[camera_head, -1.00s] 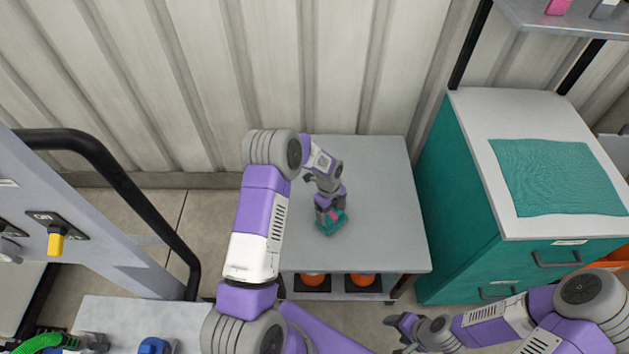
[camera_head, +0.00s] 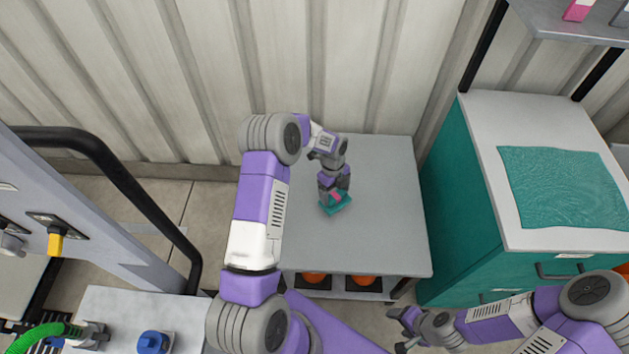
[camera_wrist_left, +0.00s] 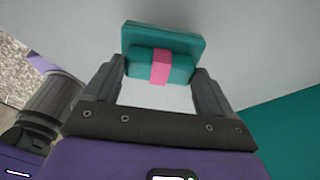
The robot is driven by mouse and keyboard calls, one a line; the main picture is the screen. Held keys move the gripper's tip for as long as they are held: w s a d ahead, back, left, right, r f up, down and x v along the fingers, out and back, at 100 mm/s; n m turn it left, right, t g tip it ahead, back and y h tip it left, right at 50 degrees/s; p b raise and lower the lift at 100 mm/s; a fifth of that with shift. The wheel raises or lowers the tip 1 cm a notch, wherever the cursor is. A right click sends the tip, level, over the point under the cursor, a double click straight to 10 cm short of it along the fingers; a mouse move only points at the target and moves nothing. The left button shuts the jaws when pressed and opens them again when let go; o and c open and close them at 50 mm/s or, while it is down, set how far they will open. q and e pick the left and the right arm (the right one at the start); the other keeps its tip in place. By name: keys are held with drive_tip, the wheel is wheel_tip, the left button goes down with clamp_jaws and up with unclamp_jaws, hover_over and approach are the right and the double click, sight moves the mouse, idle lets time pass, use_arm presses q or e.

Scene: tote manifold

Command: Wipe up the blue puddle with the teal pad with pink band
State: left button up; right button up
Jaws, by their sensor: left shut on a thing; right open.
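The teal pad with pink band (camera_head: 338,205) is on the grey table (camera_head: 385,225), at the fingertips of my left gripper (camera_head: 335,192). In the left wrist view the pad (camera_wrist_left: 190,45) sits between the two fingers of my left gripper (camera_wrist_left: 160,78), which are shut on its banded raised part. Its flat base faces the table top; I cannot tell if it touches. No blue puddle shows on the visible table top; the part under the pad and arm is hidden. My right gripper (camera_head: 405,330) is open and empty at the lower right, in front of the table.
A teal cabinet (camera_head: 470,200) with a white top and a teal cloth (camera_head: 560,185) stands right of the table. Orange objects (camera_head: 362,281) sit on the lower shelf. A corrugated wall is behind. A grey panel with a black rail (camera_head: 130,190) is at left.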

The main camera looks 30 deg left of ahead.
use_arm(q)
drive_tip(key=shift+r+p, duration=0.95)
drive_tip(key=shift+r, duration=0.9)
